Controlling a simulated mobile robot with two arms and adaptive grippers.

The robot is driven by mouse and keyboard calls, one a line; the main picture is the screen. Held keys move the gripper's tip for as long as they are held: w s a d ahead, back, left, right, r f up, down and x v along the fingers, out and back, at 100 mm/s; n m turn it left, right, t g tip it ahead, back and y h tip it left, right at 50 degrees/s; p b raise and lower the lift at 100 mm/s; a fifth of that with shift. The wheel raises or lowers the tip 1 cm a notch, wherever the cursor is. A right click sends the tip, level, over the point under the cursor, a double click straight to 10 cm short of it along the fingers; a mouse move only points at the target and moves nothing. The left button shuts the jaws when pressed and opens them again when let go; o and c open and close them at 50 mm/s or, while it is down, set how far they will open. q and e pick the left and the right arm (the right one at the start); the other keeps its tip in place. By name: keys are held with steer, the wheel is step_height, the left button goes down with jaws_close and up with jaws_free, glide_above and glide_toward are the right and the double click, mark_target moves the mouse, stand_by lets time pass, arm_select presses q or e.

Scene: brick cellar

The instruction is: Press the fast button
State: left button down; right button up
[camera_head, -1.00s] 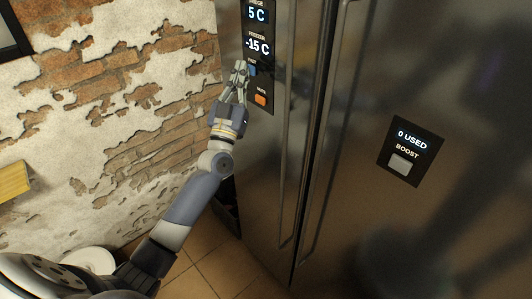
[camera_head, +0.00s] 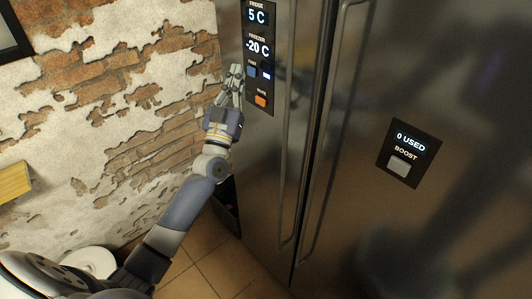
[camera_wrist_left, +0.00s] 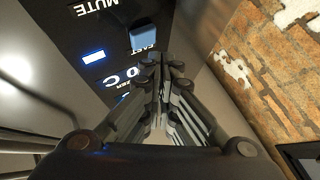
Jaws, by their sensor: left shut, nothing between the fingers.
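The blue fast button (camera_head: 251,71) is on the dark control panel of the steel fridge, under the freezer display (camera_head: 257,48), which reads -20 C. A small light (camera_head: 267,74) to its right is lit. My left gripper (camera_head: 235,72) is shut and empty, just left of the button. In the left wrist view, the fast button (camera_wrist_left: 143,38) shows beyond the fingertips (camera_wrist_left: 163,62), with its label upside down and the lit light (camera_wrist_left: 93,57) beside it. The fingertips look apart from the button. My right gripper is not in view.
An orange mute button (camera_head: 260,100) sits below the fast button. A boost panel (camera_head: 410,152) reading 0 USED is on the right door. Long door handles (camera_head: 325,130) stand out mid-fridge. A brick wall (camera_head: 120,110) is close on the left.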

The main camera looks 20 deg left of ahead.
arm_select(q)
steer(key=s+a+p, duration=0.1)
steer(key=s+a, duration=0.1)
steer(key=s, duration=0.3)
steer(key=shift+s+a+p, duration=0.15)
steer(key=shift+s+p, duration=0.15)
steer(key=shift+p, duration=0.1)
steer(key=shift+f, duration=0.1)
stand_by(0.6)
